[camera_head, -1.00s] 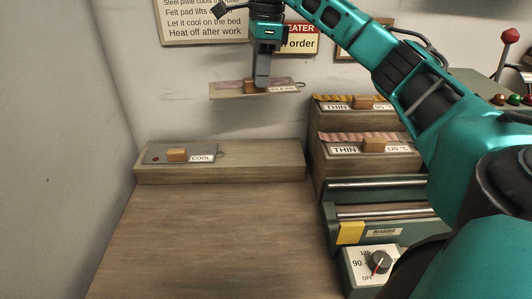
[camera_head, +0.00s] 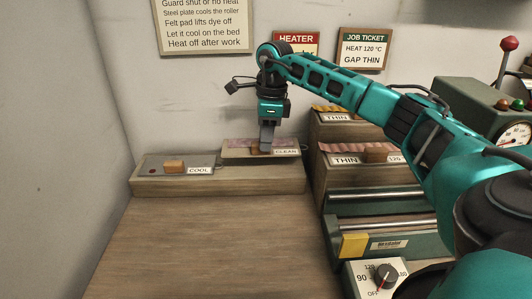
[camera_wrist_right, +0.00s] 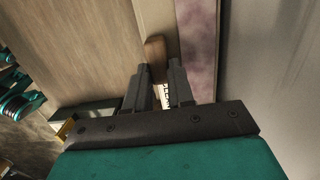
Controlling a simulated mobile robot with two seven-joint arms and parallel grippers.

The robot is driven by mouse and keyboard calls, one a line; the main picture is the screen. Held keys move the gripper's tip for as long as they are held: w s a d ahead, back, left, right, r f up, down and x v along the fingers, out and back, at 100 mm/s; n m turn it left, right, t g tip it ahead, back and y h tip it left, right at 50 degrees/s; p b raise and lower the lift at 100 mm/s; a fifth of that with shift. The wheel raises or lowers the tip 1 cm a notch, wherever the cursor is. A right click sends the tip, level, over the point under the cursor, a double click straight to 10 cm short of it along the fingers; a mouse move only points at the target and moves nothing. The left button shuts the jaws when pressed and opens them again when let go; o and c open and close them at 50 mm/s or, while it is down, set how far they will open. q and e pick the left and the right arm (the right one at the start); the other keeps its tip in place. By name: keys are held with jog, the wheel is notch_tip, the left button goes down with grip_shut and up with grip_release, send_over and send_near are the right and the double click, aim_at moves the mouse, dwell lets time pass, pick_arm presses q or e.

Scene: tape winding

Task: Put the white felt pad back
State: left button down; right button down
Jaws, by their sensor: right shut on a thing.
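The felt pad (camera_head: 238,150) is a flat pad with a pinkish stained top, a small wooden handle and a CLEAN label. It is at the right part of the long wooden bed (camera_head: 220,185), at or just above its top; I cannot tell if it rests there. My right gripper (camera_head: 267,151) points down and is shut on the pad's handle. In the right wrist view the fingers (camera_wrist_right: 160,72) are at the wooden handle (camera_wrist_right: 155,50), beside the pad's stained surface (camera_wrist_right: 200,45). My left gripper is not in view.
A grey plate labelled COOL (camera_head: 150,165) with a wooden handle lies on the bed's left part. Stepped THIN blocks (camera_head: 330,170) stand close to the right. A green roller machine (camera_head: 375,205) and dial box (camera_head: 380,278) are in front of them. The table's middle (camera_head: 220,245) is clear.

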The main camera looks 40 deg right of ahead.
aim_at(266, 155)
jog(key=shift+f, duration=2.05)
jog(key=shift+f+b, duration=0.35)
jog(key=shift+f, duration=0.2)
jog(key=c, duration=1)
grip_release()
jog(key=r, duration=0.4)
jog(key=r+p, duration=0.1)
jog(key=r, duration=0.3)
jog(key=d+r, duration=0.1)
jog(key=r, duration=0.4)
jog(key=shift+s+p, duration=0.35)
jog(key=shift+s, duration=0.1)
